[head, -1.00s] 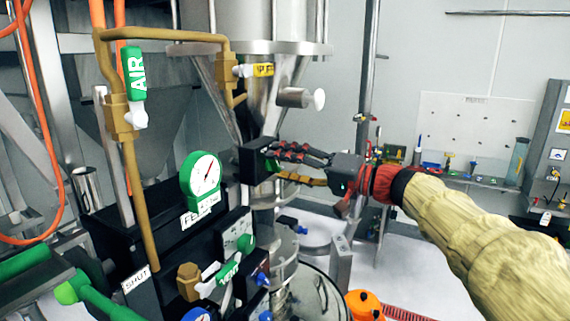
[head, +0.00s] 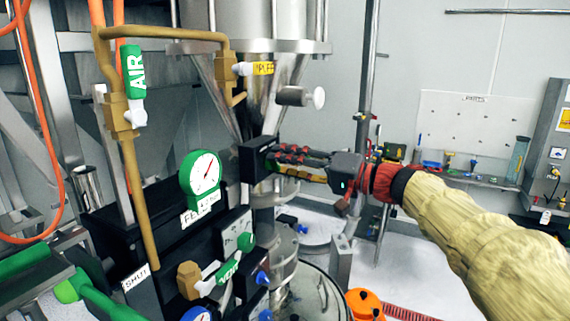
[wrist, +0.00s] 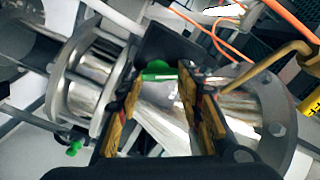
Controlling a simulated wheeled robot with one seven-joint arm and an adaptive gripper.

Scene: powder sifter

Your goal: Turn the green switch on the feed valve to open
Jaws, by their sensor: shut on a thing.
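The black feed valve box (head: 255,159) sits on the steel pipe below the hopper cone. In the wrist view the box (wrist: 168,46) is straight ahead, with the green switch (wrist: 158,76) on its near face. My gripper (head: 277,161) reaches in from the right, its fingertips at the box face. In the wrist view its two fingers stand on either side of the switch. My gripper is shut on the green switch; the exact contact is hard to see. In the head view the switch is mostly hidden by the fingers and box.
A green-rimmed gauge (head: 200,182) and a brass pipe (head: 140,205) stand left of the valve. A green AIR handle (head: 134,72) is higher up. A yellow-tagged valve (head: 262,69) and a steel knob (head: 300,97) lie above my gripper. An orange object (head: 365,304) is below.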

